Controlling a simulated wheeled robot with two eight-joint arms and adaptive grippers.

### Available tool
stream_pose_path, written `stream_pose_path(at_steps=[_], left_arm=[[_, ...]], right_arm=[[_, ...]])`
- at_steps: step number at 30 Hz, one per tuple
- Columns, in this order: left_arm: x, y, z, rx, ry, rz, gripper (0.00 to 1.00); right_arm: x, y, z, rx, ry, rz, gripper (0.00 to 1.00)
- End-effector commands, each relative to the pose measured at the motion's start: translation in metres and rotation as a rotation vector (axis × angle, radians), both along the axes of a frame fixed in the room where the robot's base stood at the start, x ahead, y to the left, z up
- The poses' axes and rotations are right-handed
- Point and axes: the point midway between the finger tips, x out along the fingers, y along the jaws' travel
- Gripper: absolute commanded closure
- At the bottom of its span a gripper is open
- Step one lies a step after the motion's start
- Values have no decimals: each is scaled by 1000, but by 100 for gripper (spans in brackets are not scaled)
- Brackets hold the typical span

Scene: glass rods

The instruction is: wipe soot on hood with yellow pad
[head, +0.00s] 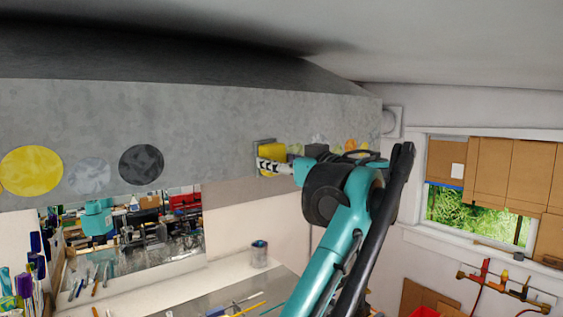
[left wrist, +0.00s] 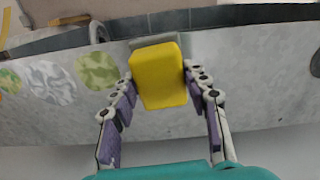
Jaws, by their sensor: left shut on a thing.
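The hood (head: 230,115) is a long grey mottled panel across the head view. A round, dark, soot-like patch (head: 141,164) is on its face, left of my gripper. In the left wrist view a dark patch (left wrist: 316,63) shows at the right edge. My left gripper (head: 268,158) is shut on the yellow pad (head: 272,150), in front of the hood's right part. In the left wrist view the pad (left wrist: 158,75) is upright between both fingers, with a grey plate behind it. I cannot tell if the pad touches the hood. My right gripper is not in view.
A yellow disc (head: 31,170) and a pale grey disc (head: 89,175) are also on the hood. Below stands a counter with a small can (head: 259,254), brushes and tools. A window (head: 480,205) and red-handled valves (head: 485,270) are at right.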

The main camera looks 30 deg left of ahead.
Motion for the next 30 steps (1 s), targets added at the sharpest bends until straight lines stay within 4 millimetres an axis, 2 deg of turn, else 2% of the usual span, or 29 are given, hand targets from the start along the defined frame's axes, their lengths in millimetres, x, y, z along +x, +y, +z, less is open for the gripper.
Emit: stream_pose_path(at_steps=[5,19,30], left_arm=[[-1,-7,0,0,0,-3,77],[-20,-51,0,0,0,-3,77],[-22,-56,0,0,0,-1,77]], right_arm=[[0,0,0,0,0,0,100],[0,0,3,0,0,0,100],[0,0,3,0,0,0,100]])
